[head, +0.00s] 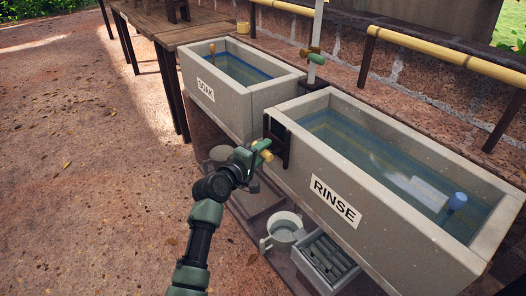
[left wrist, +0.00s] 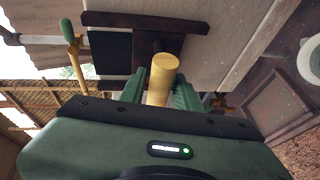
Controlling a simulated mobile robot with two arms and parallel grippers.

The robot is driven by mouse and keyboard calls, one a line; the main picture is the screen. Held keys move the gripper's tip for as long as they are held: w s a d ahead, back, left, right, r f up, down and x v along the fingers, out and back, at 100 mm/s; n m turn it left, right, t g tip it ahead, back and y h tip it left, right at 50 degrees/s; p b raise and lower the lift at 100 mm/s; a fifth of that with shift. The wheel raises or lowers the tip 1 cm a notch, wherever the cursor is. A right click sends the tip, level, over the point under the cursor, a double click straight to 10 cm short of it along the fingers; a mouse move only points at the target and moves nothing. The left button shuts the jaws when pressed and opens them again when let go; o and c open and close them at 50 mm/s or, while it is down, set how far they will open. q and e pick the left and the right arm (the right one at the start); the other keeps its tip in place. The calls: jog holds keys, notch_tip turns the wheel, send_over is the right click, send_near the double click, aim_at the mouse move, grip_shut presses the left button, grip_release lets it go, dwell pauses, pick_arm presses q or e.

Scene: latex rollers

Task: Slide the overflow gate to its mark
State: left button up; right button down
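The overflow gate (head: 275,146) is a dark plate in a dark frame on the left end of the grey RINSE trough (head: 372,222). In the left wrist view the dark gate frame (left wrist: 193,46) shows beyond my fingers, with a round yellow handle (left wrist: 162,78) sticking out toward me. My left gripper (head: 262,151) is at the handle, its two green fingers (left wrist: 161,92) close against it on either side. I cannot make out the mark. My right gripper is out of view.
The SOAK trough (head: 236,101) stands behind, with a tap (head: 311,54) between the troughs. Below are a pale bucket (head: 283,233) and a grey crate (head: 325,262). Yellow rails (head: 445,55) run along the brick wall. The dirt ground at left is open.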

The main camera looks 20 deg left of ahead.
pick_arm(q)
grip_shut()
jog(key=shift+f, duration=0.1)
dwell(1.1)
